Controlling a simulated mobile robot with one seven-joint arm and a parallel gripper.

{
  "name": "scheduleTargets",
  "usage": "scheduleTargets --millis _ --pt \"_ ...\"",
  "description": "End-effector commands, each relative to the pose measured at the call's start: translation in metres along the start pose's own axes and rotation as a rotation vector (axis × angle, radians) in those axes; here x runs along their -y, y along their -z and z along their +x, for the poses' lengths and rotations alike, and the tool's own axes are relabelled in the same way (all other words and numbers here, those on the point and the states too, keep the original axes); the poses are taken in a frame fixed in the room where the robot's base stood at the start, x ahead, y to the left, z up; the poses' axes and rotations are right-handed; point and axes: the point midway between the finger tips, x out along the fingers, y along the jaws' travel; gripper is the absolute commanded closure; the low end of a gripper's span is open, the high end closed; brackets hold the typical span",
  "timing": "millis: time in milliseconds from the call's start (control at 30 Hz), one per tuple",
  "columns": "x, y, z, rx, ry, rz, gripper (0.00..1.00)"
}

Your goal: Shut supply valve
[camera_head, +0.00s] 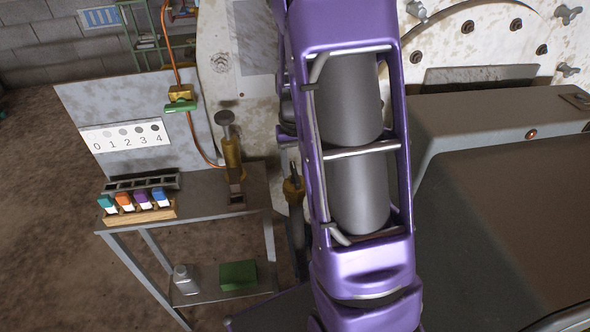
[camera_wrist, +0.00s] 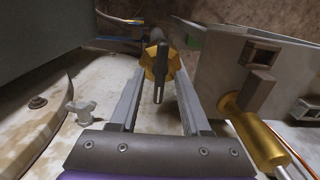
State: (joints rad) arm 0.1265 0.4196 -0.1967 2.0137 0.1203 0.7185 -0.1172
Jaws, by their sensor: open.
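A brass valve (camera_wrist: 155,60) with a dark grey lever (camera_wrist: 159,86) sits on a pipe at the centre of the wrist view. In the head view the brass valve (camera_head: 293,188) shows just left of my arm. My gripper (camera_wrist: 160,92) is open, its two straight fingers on either side of the lever. Whether they touch it I cannot tell. My arm hides the gripper in the head view. A second brass valve with a green handle (camera_head: 181,106) hangs on the orange hose. No label shows which one is the supply valve.
A large dark housing (camera_head: 500,220) fills the right. Bare floor (camera_head: 45,200) lies left.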

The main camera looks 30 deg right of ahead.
Motion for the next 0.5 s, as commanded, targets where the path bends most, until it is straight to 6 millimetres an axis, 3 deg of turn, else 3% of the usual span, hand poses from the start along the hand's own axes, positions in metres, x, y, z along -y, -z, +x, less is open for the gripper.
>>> scheduleTargets --millis 333,500 --pt "0.0000 -0.0002 0.0047 0.000 0.000 0.000 0.53" --pt "0.0000 -0.0002 0.0046 0.000 0.000 0.000 0.82"
